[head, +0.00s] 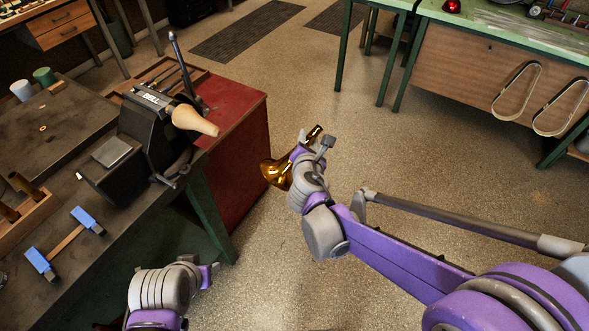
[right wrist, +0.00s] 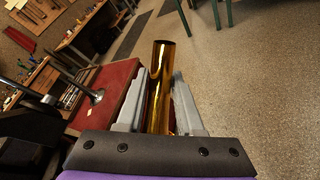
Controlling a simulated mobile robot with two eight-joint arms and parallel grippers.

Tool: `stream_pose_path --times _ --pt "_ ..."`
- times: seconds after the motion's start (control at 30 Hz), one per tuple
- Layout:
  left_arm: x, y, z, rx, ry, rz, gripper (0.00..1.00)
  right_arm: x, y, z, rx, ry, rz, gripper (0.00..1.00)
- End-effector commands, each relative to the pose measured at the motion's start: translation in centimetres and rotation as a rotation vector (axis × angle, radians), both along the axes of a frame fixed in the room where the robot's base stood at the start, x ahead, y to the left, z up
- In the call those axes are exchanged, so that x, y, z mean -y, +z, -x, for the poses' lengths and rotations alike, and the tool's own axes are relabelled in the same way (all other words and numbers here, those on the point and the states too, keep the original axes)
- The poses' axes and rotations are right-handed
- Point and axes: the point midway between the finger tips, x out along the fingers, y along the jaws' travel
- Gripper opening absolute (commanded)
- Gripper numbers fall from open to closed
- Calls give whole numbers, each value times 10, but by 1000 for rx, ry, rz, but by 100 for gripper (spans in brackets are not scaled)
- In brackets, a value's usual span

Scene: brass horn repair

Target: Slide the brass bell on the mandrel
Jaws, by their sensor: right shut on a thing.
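The brass bell (head: 274,173) is held in the air to the right of the bench. Its wide flare points left toward the bench and its narrow tube points up and right. My right gripper (head: 311,150) is shut around it; in the right wrist view the bell's tube (right wrist: 160,75) stands between the two grey fingers. The mandrel (head: 196,121) is a tan, tapered cone projecting right from a black holder (head: 150,118) marked BELL. It is bare, and the bell is apart from it, lower and to its right. My left gripper (head: 207,275) is low at the bottom left; its fingers are not clear.
A red cabinet (head: 238,145) stands behind the mandrel. A green-topped table (head: 500,35) is at the back right. Open floor lies between.

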Motion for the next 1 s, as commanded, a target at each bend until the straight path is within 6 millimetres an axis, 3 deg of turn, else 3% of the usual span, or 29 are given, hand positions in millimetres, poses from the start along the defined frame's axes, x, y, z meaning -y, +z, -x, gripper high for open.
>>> stream_pose_path --times 0.03,0.2,0.4,0.53,0.7,1.0 --pt "0 1 0 1 0 0 48 -17 10 10 -28 -78 -108 0" --pt "0 3 -1 2 0 0 48 -40 34 54 -45 -375 -458 0" --pt "0 5 -2 3 0 0 48 -53 65 117 43 -649 -745 0" --pt "0 5 -2 3 0 0 48 -52 82 149 107 -771 -846 0" --pt "0 6 -2 4 0 0 48 -50 92 168 154 -843 -899 0" --pt "0 6 -2 4 0 0 48 -50 93 169 159 -850 -903 0"
